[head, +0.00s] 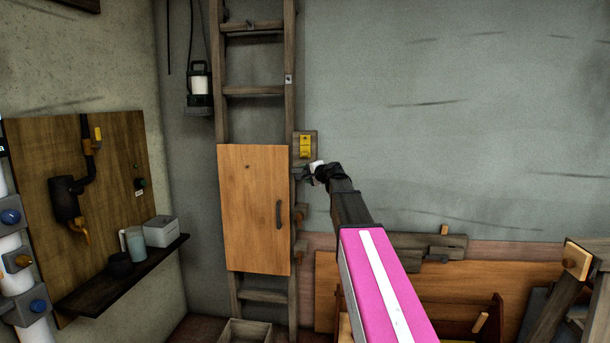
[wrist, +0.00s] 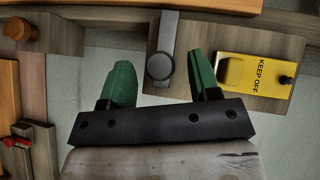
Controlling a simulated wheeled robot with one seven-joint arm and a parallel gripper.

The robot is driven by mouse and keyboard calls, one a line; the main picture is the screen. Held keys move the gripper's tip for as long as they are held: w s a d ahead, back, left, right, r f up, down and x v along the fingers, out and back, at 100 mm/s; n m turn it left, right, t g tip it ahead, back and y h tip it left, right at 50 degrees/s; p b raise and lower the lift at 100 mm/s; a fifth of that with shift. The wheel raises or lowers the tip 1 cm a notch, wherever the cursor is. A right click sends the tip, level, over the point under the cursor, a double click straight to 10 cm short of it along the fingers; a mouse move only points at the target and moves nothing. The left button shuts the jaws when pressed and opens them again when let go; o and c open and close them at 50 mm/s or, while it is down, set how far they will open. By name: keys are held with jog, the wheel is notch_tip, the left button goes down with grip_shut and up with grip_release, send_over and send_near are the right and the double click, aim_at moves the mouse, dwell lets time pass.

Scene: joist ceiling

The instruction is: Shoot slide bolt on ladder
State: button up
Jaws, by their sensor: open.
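The ladder (head: 291,60) stands against the back wall with a wooden door panel (head: 253,205) on it. My gripper (head: 308,173) is at the panel's right edge, just below a yellow plate (head: 305,146). In the wrist view, my gripper (wrist: 162,78) is open, with its green fingers apart. A round grey knob (wrist: 160,67) on a flat grey bar (wrist: 167,30), which looks like the slide bolt, appears between the fingers. Contact cannot be told. The bar runs towards an orange wooden edge at the top. My arm and gripper hide the bolt in the head view.
The yellow plate in the wrist view (wrist: 262,78) reads KEEP OFF and sits close beside the right finger. A wooden knob (wrist: 22,30) and a red-topped fitting (wrist: 15,142) lie left. A shelf (head: 125,275) is on the left wall. Boards (head: 470,285) lean at right.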

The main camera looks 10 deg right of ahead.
aim_at(293, 172)
jog(key=shift+x, duration=1.05)
grip_shut()
jog(key=shift+w+a, duration=0.25)
jog(key=shift+a, duration=0.6)
jog(key=shift+w+a, duration=0.25)
jog(key=shift+a, duration=0.6)
jog(key=shift+w+a, duration=0.3)
jog(key=shift+a, duration=0.55)
grip_release()
jog(key=shift+a, duration=0.1)
jog(key=shift+s, duration=0.1)
